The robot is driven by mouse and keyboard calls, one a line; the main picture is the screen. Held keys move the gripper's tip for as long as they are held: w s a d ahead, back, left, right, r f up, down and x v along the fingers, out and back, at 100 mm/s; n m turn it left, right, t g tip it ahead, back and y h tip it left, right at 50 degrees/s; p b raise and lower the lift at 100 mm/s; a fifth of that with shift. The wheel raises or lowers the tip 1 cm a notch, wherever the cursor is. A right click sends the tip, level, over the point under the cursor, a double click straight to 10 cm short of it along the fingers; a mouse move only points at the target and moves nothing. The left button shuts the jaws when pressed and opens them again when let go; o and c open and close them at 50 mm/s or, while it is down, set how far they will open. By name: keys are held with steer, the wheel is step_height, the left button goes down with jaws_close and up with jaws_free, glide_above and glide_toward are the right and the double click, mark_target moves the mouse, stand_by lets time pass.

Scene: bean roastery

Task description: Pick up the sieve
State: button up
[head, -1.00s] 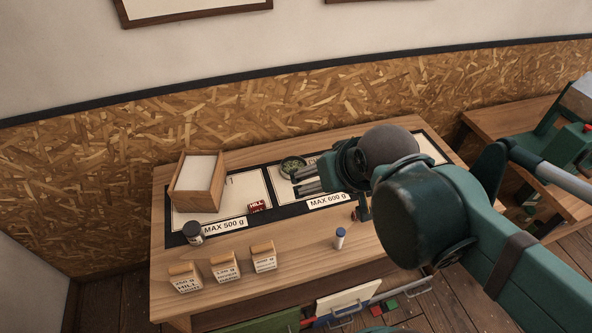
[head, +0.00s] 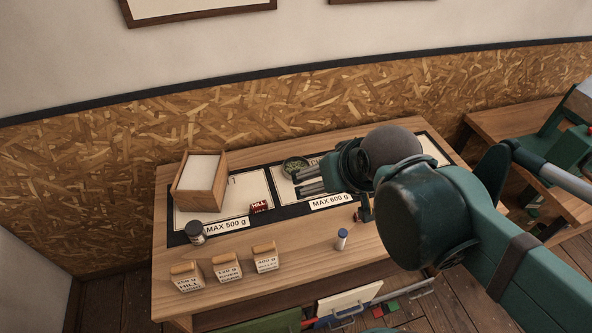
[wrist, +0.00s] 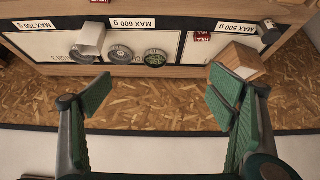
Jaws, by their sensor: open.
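Two round, shallow things lie side by side on the MAX 600 g mat in the wrist view: a round dish with green contents (wrist: 155,57) and a grey disc (wrist: 118,53). I cannot tell for sure which is the sieve. In the head view the green-filled dish (head: 295,164) shows just beyond my fingertips, and the grey disc is hidden by my arm. My gripper (head: 305,180) is open and empty above the mat. In the wrist view its green-padded fingers (wrist: 160,98) are wide apart, with both round things beyond the tips.
A pale block-like cup (wrist: 91,38) stands beside the grey disc. A wooden box (head: 199,184), a red HILL packet (head: 260,207) and a dark-lidded jar (head: 195,232) are at the left. The wall is close behind.

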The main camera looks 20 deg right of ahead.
steer(key=shift+w, duration=0.15)
steer(key=w+f+n+g, duration=0.3)
steer(key=w+n, duration=0.5)
steer(key=w, duration=1)
steer(key=w+d+f+n+g, duration=0.1)
steer(key=w+f+n+g, duration=0.3)
steer(key=w+f+n, duration=0.4)
steer(key=w+f, duration=0.7)
steer(key=f, duration=0.3)
steer(key=shift+w+d+f+p, duration=0.25)
steer(key=shift+w+f+p, duration=0.1)
steer(key=shift+w+p, duration=0.05)
steer(key=shift+f, duration=1.3)
steer(key=shift+f, duration=0.1)
